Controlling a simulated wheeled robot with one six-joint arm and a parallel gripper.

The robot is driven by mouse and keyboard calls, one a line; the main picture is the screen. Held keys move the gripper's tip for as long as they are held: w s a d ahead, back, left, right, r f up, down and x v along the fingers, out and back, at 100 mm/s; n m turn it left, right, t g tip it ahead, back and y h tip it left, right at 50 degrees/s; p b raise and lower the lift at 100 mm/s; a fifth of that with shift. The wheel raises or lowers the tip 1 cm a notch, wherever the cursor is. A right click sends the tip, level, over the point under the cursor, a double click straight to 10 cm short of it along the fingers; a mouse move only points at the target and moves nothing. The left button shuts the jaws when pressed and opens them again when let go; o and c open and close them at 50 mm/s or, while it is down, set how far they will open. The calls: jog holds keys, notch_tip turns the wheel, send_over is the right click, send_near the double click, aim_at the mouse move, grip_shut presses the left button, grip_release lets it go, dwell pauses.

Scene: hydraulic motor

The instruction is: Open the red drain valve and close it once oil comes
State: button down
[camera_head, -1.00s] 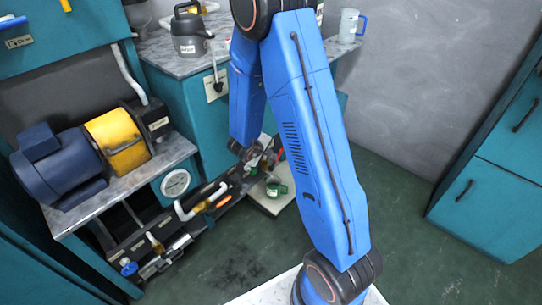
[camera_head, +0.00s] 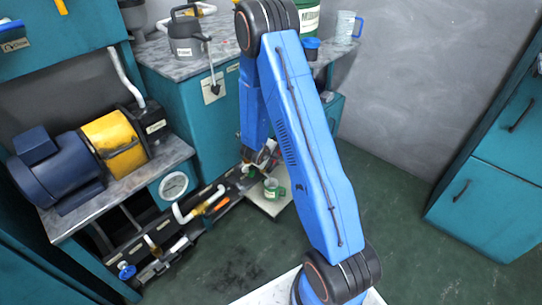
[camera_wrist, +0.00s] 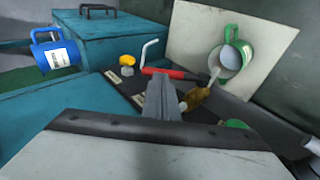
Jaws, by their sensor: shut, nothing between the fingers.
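A red valve handle (camera_wrist: 176,73) lies roughly level in the wrist view, just beyond the tips of my gripper (camera_wrist: 158,82). My gripper is shut and empty; its fingers cover part of the valve area, and I cannot tell whether they touch the handle. A brass-coloured fitting (camera_wrist: 197,96) is just right of the fingers. A pale spout-like piece (camera_wrist: 214,76) points toward a green mug (camera_wrist: 232,57), whose inside looks light grey. I cannot make out any oil. In the head view the mug (camera_head: 272,190) stands below my gripper (camera_head: 264,158).
A white board (camera_wrist: 195,30) lies behind and under the mug. A blue mug (camera_wrist: 40,50) is at the left in the wrist view. A yellow knob (camera_wrist: 127,60) and bent white lever (camera_wrist: 149,50) are near the valve. The motor bench (camera_head: 130,180) stands left; floor is clear at right.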

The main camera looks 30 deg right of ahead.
jog(key=shift+w+d+f, duration=0.3)
jog(key=shift+d+f, duration=0.1)
jog(key=shift+f, duration=0.15)
jog(key=shift+d, duration=0.15)
jog(key=w+d+f+g+y, duration=0.1)
jog(key=d+f+y, duration=0.1)
jog(key=d+f, duration=0.2)
jog(key=shift+w+d+f+y, duration=0.3)
jog(key=shift+w+d, duration=0.05)
jog(key=shift+w, duration=0.05)
dwell(0.7)
jog(key=shift+f, duration=0.1)
dwell(0.4)
jog(key=shift+d, duration=0.1)
